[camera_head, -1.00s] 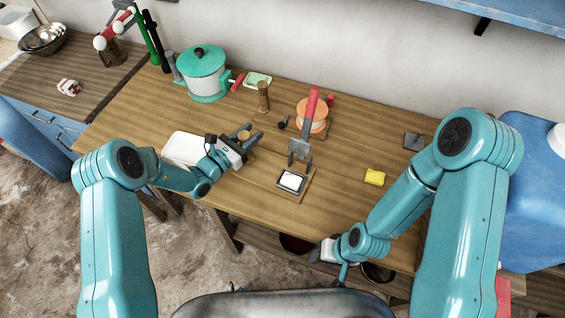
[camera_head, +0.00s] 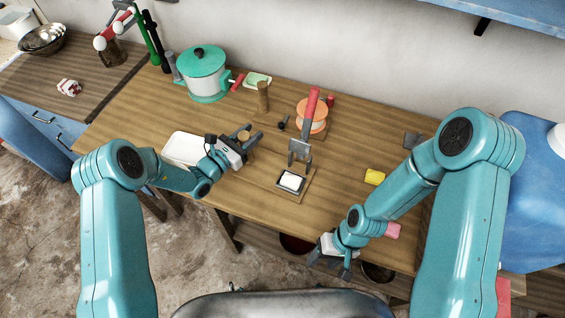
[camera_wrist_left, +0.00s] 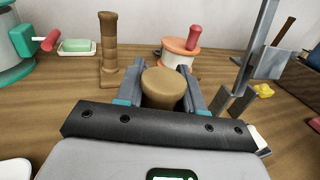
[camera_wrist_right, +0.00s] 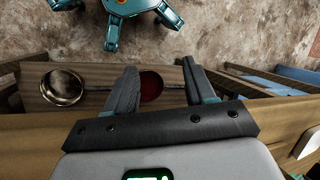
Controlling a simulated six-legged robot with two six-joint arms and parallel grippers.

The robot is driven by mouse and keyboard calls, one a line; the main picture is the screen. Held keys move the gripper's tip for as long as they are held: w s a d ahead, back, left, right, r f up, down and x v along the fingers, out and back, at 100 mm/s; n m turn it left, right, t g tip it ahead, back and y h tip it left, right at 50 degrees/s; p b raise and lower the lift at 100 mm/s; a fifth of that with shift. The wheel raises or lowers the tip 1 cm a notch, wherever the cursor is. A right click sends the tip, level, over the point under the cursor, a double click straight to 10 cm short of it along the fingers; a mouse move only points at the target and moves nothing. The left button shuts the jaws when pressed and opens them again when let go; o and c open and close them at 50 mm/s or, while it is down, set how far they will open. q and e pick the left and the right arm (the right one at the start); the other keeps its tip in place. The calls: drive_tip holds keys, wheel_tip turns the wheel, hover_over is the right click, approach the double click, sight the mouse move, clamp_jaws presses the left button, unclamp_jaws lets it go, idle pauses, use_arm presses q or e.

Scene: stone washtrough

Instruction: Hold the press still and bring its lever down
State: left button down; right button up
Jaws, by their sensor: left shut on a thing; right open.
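The press (camera_head: 299,150) is a grey metal frame on a wooden base, with a white block (camera_head: 291,181) in a dark tray at its front. Its lever (camera_head: 312,101) has a red grip and stands raised. The frame also shows at the right of the left wrist view (camera_wrist_left: 243,68). My left gripper (camera_head: 251,133), left of the frame, is shut on a brown wooden knob (camera_wrist_left: 163,88); I cannot tell whether the knob joins the press base. My right gripper (camera_head: 330,268) is open and empty by the table's front edge, front right of the press; its spread fingers show in the right wrist view (camera_wrist_right: 160,75).
A teal pot (camera_head: 203,75), brown wooden post (camera_head: 263,97) and orange-and-white round container (camera_head: 318,118) stand behind. A bowl (camera_wrist_right: 62,87) sits on the shelf below.

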drive_tip(key=w+d+r+g, duration=0.1)
drive_tip(key=w+r, duration=0.1)
drive_tip(key=w+d+r+n+g+h, duration=0.1)
drive_tip(key=w+r, duration=0.1)
drive_tip(key=w, duration=0.1)
drive_tip(key=w+d+r+h, duration=0.1)
drive_tip(key=w+r, duration=0.1)
drive_tip(key=w, duration=0.1)
drive_tip(key=shift+w+d+r+n+g, duration=0.1)
drive_tip(key=shift+d+r+n+g, duration=0.3)
drive_tip(key=w+a+r+m+t+h, duration=0.1)
drive_tip(key=w+a+r+t+h, duration=0.15)
drive_tip(key=w+r, duration=0.75)
drive_tip(key=m+t, duration=0.4)
drive_tip(key=t, duration=0.3)
approach(315, 92)
drive_tip(key=x, duration=1.2)
